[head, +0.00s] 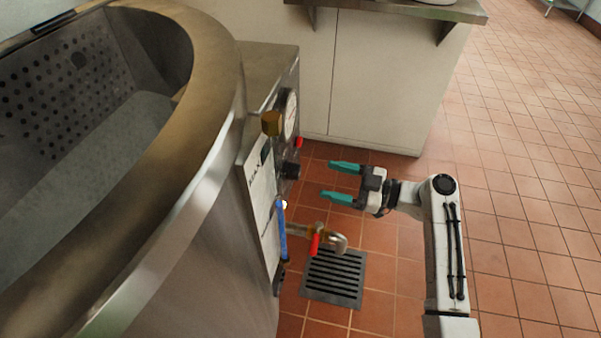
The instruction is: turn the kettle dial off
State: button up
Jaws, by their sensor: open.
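The kettle (200,240) is a large steel vessel filling the left side of the head view, with a wide rim and a perforated inner wall. On its right is a control panel seen at a steep angle. A black knob (291,170), which looks like the dial, sticks out from the panel; its pointer setting cannot be read. My gripper (343,182) has teal fingers, is open and empty, and points left toward the panel. Its fingertips are to the right of the black knob, apart from it in the picture.
Near the knob are a round gauge (290,115), a brass fitting (271,123) and a small red part (299,143). Below are a blue handle (282,230) and a tap with a red lever (315,244). A floor drain (335,278) lies beneath. A white cabinet (375,90) stands behind; tiled floor is clear at right.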

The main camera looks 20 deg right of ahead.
aim_at(300, 172)
jog(key=x, duration=0.8)
jog(key=shift+a+b, duration=0.2)
jog(key=shift+b, duration=0.25)
jog(key=shift+w, duration=0.1)
jog(key=shift+c, duration=0.2)
jog(key=c, duration=1)
jog(key=shift+m, duration=0.4)
jog(key=m+p, duration=0.1)
jog(key=m, duration=0.4)
jog(key=shift+r+p, duration=0.15)
jog(key=shift+p, duration=0.25)
jog(key=m+p, duration=0.1)
jog(key=m, duration=0.2)
jog(key=shift+w+d+m+g, duration=0.1)
jog(key=shift+m+g, duration=0.2)
jog(key=shift+m+p, duration=0.75)
jog(key=shift+m, duration=0.35)
